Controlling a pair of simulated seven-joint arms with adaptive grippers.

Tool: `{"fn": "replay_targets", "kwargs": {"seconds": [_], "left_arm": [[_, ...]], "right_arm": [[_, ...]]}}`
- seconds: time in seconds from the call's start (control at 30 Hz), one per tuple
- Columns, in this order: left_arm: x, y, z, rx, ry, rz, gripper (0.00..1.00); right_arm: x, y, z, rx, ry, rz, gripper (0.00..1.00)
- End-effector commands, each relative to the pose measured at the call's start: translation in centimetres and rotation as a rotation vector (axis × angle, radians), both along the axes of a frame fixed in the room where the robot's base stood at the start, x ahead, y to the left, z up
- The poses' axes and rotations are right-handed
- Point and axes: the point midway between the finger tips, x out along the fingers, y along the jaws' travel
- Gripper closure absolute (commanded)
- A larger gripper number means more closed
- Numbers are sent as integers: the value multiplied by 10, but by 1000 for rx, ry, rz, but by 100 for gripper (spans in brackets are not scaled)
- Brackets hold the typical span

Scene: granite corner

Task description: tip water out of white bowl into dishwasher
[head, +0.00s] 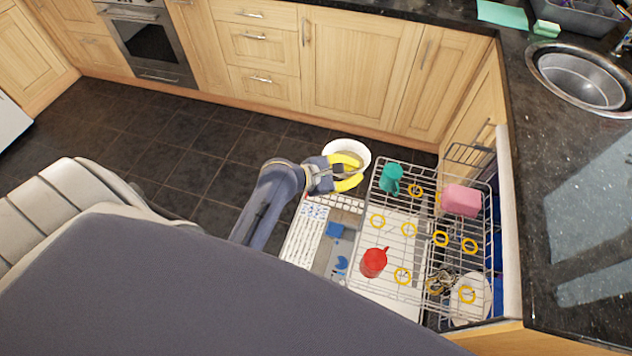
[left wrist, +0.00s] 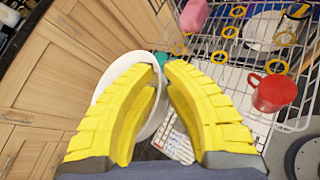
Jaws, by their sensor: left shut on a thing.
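The white bowl (head: 346,150) is held by my left gripper (head: 354,172) beside the far left corner of the open dishwasher's rack (head: 408,278). The gripper's yellow fingers are shut on the bowl's rim. In the left wrist view the bowl (left wrist: 112,82) shows behind and between the yellow fingers (left wrist: 162,78), tilted as seen there. I cannot make out any water in it. The rack also shows in the left wrist view (left wrist: 232,68). My right gripper is not in view.
The rack holds a teal mug (head: 390,178), a red mug (head: 373,262), a pink container (head: 461,200) and several yellow rings. The dishwasher door (head: 305,238) lies open below. Cabinets (head: 360,65) stand behind. The counter (head: 560,190) with a round sink (head: 580,78) is at right.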

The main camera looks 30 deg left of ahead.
Motion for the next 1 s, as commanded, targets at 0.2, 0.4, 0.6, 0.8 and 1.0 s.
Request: {"fn": "replay_targets", "kwargs": {"seconds": [0.2, 0.4, 0.6, 0.8, 1.0], "left_arm": [[-15, -25, -110, -17, 58, 26, 100], [-38, -25, -207, -32, 101, 129, 100], [-66, 6, -293, -54, 141, 290, 100], [-78, 26, -325, -75, 160, 370, 100], [-85, 42, -343, -91, 182, 413, 100]], "right_arm": [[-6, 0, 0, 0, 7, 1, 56], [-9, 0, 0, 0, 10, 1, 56], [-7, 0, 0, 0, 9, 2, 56], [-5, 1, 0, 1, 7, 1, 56], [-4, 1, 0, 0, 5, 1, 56]]}}
